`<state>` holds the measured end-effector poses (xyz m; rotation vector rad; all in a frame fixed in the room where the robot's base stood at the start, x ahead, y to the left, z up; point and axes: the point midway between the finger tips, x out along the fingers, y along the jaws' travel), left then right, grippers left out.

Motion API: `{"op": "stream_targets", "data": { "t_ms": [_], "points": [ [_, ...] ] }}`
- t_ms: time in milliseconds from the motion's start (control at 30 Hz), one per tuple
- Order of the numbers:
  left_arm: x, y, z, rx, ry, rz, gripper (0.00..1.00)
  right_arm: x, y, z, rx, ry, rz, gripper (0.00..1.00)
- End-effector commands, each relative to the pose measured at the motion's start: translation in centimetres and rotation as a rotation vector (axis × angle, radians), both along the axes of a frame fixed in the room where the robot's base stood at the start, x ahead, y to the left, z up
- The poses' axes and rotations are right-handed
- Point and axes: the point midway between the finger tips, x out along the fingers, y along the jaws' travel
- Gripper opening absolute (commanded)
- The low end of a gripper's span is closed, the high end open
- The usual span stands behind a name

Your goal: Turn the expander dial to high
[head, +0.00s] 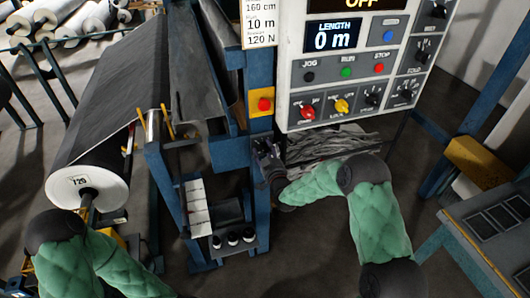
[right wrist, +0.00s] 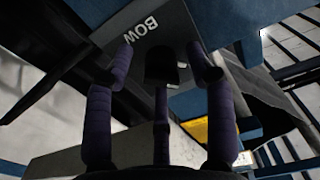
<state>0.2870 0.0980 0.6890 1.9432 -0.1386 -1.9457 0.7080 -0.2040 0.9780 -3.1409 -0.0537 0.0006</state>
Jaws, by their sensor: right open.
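A grey plate (right wrist: 140,40) marked "BOW" fills the upper middle of the right wrist view. A dark knob (right wrist: 161,66) stands on it; its setting cannot be read. No "expander" or "high" label is legible. My right gripper (right wrist: 165,62) is open, its dark purple fingers spread around the knob with no clear grip on it. In the head view my right gripper (head: 268,158) is at the blue frame post below the control panel and hides the knob. My left arm enters at lower left; its gripper is out of view.
The white control panel (head: 296,88) with several coloured knobs and buttons hangs above my right gripper. A red button on a yellow box (head: 262,103) is just above it. A large dark roll (head: 112,95) lies left. Blue frame posts stand close around; grey floor shows at bottom centre.

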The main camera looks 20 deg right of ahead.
Motion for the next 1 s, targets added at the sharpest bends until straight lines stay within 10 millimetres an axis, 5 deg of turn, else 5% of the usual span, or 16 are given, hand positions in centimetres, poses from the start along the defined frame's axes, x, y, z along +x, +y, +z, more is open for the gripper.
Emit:
{"op": "stream_targets", "data": {
  "t_ms": [100,300,1000],
  "points": [
    [0.0,0.0,0.0,0.000,0.000,0.000,0.40,0.0,0.0,0.0,0.000,0.000,0.000,0.49],
    [0.0,0.0,0.0,0.000,0.000,0.000,0.40,0.0,0.0,0.0,0.000,0.000,0.000,0.00],
    [0.0,0.0,-1.0,0.000,0.000,0.000,0.40,-0.1,0.1,-0.3,0.083,0.007,0.001,0.00]
  ]
}}
